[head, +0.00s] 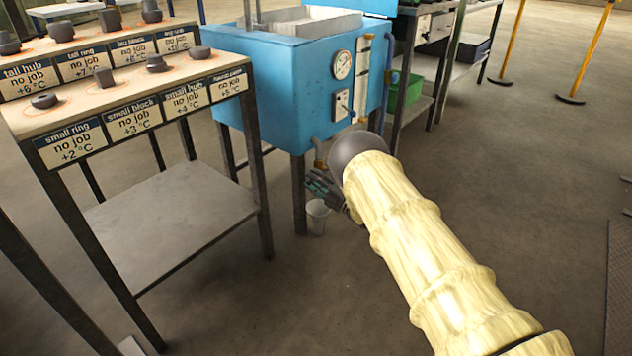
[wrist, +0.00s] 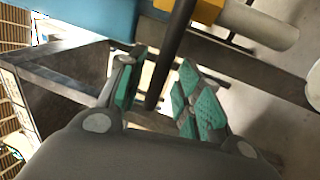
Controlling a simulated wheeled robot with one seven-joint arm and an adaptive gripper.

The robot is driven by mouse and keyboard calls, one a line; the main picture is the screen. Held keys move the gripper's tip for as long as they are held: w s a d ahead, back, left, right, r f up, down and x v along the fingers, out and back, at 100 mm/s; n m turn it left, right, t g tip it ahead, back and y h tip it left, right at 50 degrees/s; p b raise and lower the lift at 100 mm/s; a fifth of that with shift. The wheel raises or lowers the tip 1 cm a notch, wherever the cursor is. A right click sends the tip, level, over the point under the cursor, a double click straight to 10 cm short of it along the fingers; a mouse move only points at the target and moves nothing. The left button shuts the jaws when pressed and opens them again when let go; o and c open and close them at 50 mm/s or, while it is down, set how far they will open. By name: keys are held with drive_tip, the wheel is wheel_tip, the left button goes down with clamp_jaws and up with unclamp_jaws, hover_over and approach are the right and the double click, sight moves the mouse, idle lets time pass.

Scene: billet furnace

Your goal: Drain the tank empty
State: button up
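The blue tank (head: 300,85) stands on dark legs, with a round gauge (head: 342,65) and a sight tube (head: 363,65) on its front. A short drain pipe (head: 318,148) comes down under its front edge. My gripper (head: 325,188) is low beside the tank's front leg, below that pipe. In the wrist view a dark rod-like handle (wrist: 172,50) runs down from a yellow valve body (wrist: 203,9) and lies between my green-padded fingers (wrist: 157,75). The fingers are apart, with gaps beside the handle. The handle is not distinguishable in the head view.
A pale cup-like container (head: 318,216) stands on the floor under my gripper. A labelled rack (head: 185,215) with several dark parts on top is at left. A dark table (head: 420,75) with a green bin (head: 408,92) is behind at right.

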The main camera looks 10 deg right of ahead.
drive_tip(key=v, duration=1.2)
drive_tip(key=s+d+f+m+g+h+p, duration=0.1)
drive_tip(key=s+d+f+m+g+h, duration=0.15)
drive_tip(key=s+f+m+h, duration=0.6)
drive_tip(key=s+d+f+m+g+h+p, duration=0.1)
drive_tip(key=s+d+f+m+g+h, duration=0.15)
drive_tip(key=s+f+m, duration=1)
drive_tip(key=s+a+r+m+g+h, duration=0.1)
drive_tip(key=s+a+r+m+g, duration=0.15)
drive_tip(key=s, duration=1.05)
drive_tip(key=s+a+r+m+g+p, duration=0.15)
drive_tip(key=s+g, duration=0.25)
drive_tip(key=s, duration=0.9)
drive_tip(key=s+a+r+m+g+h, duration=0.1)
drive_tip(key=s+a+r+g, duration=0.2)
drive_tip(key=s, duration=1)
wheel_tip(320, 180, up, 37)
drive_tip(key=p, duration=3.8)
drive_tip(key=shift+s+g, duration=0.45)
